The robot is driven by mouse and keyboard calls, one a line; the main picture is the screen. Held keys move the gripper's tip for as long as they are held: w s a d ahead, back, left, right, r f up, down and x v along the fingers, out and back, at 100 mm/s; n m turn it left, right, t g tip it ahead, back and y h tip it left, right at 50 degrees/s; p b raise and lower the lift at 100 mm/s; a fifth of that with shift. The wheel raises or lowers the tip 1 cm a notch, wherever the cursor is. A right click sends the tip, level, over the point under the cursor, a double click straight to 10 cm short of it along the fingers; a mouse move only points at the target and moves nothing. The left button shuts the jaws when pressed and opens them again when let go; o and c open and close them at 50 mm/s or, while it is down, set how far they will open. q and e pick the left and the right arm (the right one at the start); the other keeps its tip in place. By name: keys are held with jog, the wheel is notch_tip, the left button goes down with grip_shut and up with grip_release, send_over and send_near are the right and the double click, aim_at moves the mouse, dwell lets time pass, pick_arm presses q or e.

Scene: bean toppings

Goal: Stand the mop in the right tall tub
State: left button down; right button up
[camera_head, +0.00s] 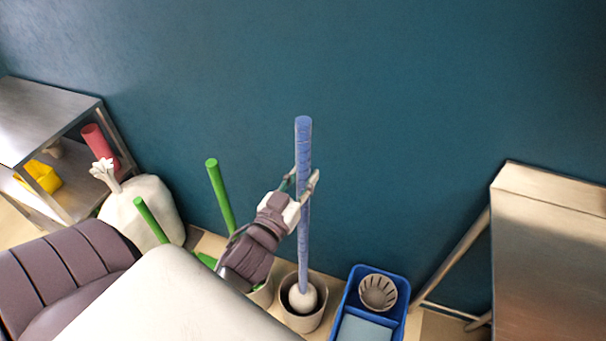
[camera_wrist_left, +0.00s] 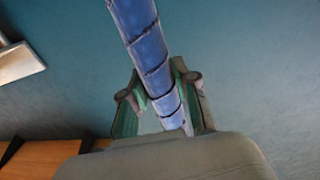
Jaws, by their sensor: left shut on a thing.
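The mop (camera_head: 304,215) has a long blue handle and a rounded white head. It stands nearly upright, with its head inside the mouth of the right tall tub (camera_head: 318,322), a beige round tub on the floor. Whether the head touches the bottom cannot be told. My left gripper (camera_head: 303,184) is shut on the upper part of the handle. In the left wrist view the blue handle (camera_wrist_left: 143,45) passes between the fingers of my left gripper (camera_wrist_left: 160,97). My right gripper is not in view.
Another tub (camera_head: 263,295), partly hidden by my arm, stands left of the right tub. Green handles (camera_head: 220,196) rise nearby. A blue caddy (camera_head: 398,322) with a ribbed cup is at right. A white sack (camera_head: 140,212), metal shelf (camera_head: 45,115) and metal table (camera_head: 550,250) flank the wall.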

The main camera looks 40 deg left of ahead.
pick_arm(q)
notch_tip(320, 180, down, 6)
jog(key=b, duration=0.4)
jog(key=shift+f, duration=0.15)
dwell(0.4)
jog(key=c, duration=0.8)
grip_release()
jog(key=shift+f, duration=0.15)
jog(key=s, duration=0.4)
jog(key=s+d, duration=0.1)
jog(key=s, duration=0.7)
jog(key=shift+d+f, duration=0.15)
jog(key=shift+d, duration=0.05)
